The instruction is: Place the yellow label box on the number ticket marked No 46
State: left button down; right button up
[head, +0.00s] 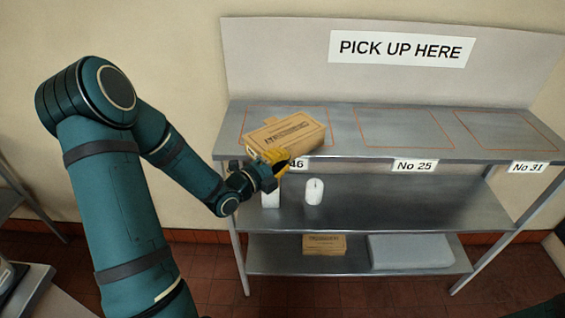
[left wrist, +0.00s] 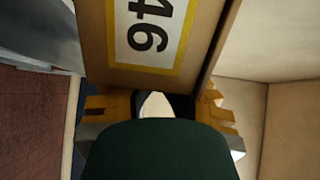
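The yellow label box is a brown cardboard box (head: 290,133) at the left end of the top shelf, skewed to the shelf edge. In the left wrist view a yellow-bordered label reading 46 (left wrist: 150,32) shows on the box (left wrist: 205,30). My left gripper (head: 277,161) has its yellow fingers at the near left end of the box, shut on it. Both fingers also show at the box's lower edge in the left wrist view (left wrist: 165,104). The ticket No 46 (head: 298,164) is on the front edge below, partly hidden. Clear contact between box and shelf cannot be told.
The metal top shelf (head: 343,142) has orange outlined areas; the middle and right ones are empty. Tickets No 25 (head: 415,165) and No 31 (head: 529,168) are on its edge. White items (head: 314,191) stand below. Another box (head: 324,245) and a grey case (head: 410,251) lie lowest.

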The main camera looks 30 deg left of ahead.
aim_at(283, 144)
pick_arm(q)
jog(key=w+a+b, duration=0.2)
jog(key=w, duration=0.1)
jog(key=w+b, duration=0.1)
jog(key=shift+w+a+f+b, duration=0.15)
jog(key=shift+w+a+b, duration=0.2)
jog(key=shift+w+a, duration=0.2)
jog(key=shift+w, duration=0.1)
jog(key=shift+w+a+r, duration=0.1)
jog(key=shift+w+r, duration=0.05)
jog(key=shift+r, duration=0.05)
